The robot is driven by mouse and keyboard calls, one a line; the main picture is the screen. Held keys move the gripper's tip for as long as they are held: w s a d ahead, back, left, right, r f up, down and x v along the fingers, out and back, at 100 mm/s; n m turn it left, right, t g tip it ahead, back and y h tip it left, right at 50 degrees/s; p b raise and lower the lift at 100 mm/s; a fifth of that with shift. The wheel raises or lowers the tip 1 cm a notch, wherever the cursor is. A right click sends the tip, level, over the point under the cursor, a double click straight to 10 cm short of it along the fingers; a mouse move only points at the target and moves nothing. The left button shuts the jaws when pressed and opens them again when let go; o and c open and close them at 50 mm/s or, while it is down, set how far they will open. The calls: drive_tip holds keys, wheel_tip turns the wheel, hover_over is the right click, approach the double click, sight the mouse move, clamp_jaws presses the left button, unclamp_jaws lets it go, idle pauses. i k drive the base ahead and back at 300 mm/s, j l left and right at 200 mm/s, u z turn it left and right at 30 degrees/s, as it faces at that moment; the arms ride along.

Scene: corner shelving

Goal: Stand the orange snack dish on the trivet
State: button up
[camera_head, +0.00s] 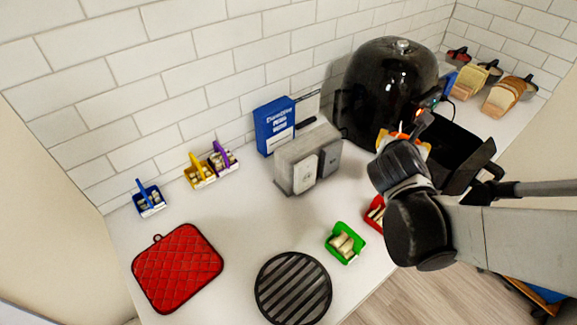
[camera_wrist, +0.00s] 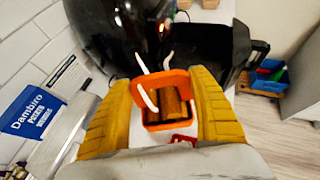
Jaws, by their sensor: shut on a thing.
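The orange snack dish (camera_wrist: 165,84) is between the yellow fingers of my gripper (camera_wrist: 163,95) in the wrist view. Brown pieces lie in it, and my gripper is shut on it. In the head view, only a bit of the orange dish (camera_head: 398,134) shows past my wrist, in front of the black air fryer; my gripper (camera_head: 405,143) is mostly hidden there. I cannot tell from these views how high the dish is above the counter. The trivet (camera_head: 293,288), round, black and slatted, lies bare at the counter's front edge, well away from the dish.
The black air fryer (camera_head: 385,85) with its open drawer (camera_head: 462,150) is close to the dish. A grey toaster (camera_head: 308,160) and blue box (camera_head: 274,127) stand left of it. Green (camera_head: 345,243) and red (camera_head: 374,214) dishes sit between trivet and arm. A red pot holder (camera_head: 178,268) lies left.

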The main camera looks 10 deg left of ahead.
sight(344, 243)
drive_tip(key=l+u, duration=0.15)
drive_tip(key=u, duration=0.25)
drive_tip(key=i+l+u, duration=0.1)
drive_tip(key=u, duration=0.35)
drive_tip(key=l+u, duration=0.15)
drive_tip(key=u, duration=0.25)
drive_tip(key=l+u, duration=0.15)
drive_tip(key=u, duration=0.25)
drive_tip(key=l+u, duration=0.15)
drive_tip(key=u, duration=0.25)
drive_tip(key=k+l+z, duration=0.1)
drive_tip(key=k+z, duration=0.2)
drive_tip(key=z, duration=0.15)
drive_tip(key=k+l+z, duration=0.25)
drive_tip(key=z, duration=0.2)
